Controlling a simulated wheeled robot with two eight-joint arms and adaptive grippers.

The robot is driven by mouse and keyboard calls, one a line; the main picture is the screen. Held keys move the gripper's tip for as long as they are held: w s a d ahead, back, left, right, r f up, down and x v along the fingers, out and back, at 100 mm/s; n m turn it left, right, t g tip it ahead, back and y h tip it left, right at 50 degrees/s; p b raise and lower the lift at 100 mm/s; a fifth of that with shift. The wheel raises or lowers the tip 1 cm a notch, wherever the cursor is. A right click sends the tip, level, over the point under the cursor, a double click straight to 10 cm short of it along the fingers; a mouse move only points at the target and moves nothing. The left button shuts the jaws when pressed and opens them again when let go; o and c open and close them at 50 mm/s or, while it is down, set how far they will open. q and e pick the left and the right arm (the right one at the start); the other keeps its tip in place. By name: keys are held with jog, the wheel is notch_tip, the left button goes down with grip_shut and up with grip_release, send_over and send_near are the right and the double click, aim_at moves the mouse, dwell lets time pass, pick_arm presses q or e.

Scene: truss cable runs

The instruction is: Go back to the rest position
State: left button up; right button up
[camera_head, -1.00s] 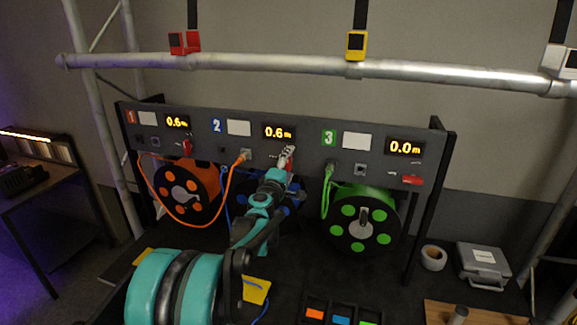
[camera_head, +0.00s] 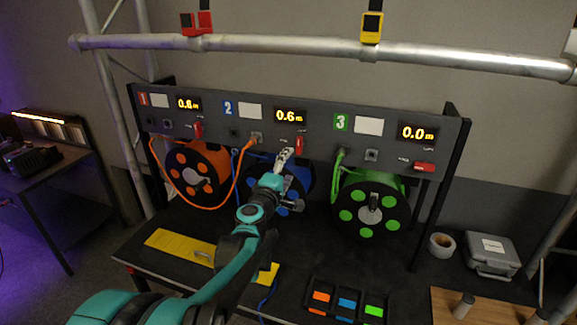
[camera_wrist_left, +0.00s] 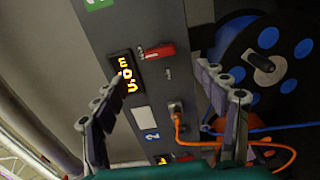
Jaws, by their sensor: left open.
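My left gripper (camera_head: 284,155) is open and empty in front of the panel (camera_head: 320,119), just below the red lever of section 2 (camera_head: 299,145). In the left wrist view its two fingers (camera_wrist_left: 165,95) stand wide apart, with the panel behind them. The red lever also shows in the left wrist view (camera_wrist_left: 160,51), apart from the fingers. Display 2 (camera_head: 289,116) reads 0.6 m. The blue reel (camera_head: 296,180) is partly hidden behind my left arm. My right gripper is not in view.
The orange reel (camera_head: 194,175) and green reel (camera_head: 368,207) flank the blue one. An orange cable (camera_head: 236,185) loops into the panel. A metal truss tube (camera_head: 300,50) runs above. A yellow plate (camera_head: 180,243) and a colored tray (camera_head: 346,303) lie on the table.

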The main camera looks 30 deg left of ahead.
pick_arm(q)
jog(key=s+d+f+m+g+h+b, duration=0.1)
jog(key=s+d+f+m+h+b, duration=0.2)
jog(key=d, duration=0.4)
jog(key=s+d+f+m+g+h, duration=0.25)
jog(key=d+f+m, duration=0.2)
jog(key=d, duration=0.35)
jog(key=s+d+f+m+g+h+b, duration=0.1)
jog(key=s+d+f+m+b, duration=0.15)
jog(key=s+d+m, duration=0.35)
jog(key=s+d+f+m+g+y+b, duration=0.2)
jog(key=s+f+m+g, duration=0.4)
jog(key=s+f, duration=0.9)
notch_tip(320, 180, down, 2)
jog(key=shift+d+m+b, duration=0.4)
jog(key=shift+m+b, duration=0.15)
jog(key=shift+b, duration=0.1)
jog(key=shift+y, duration=0.25)
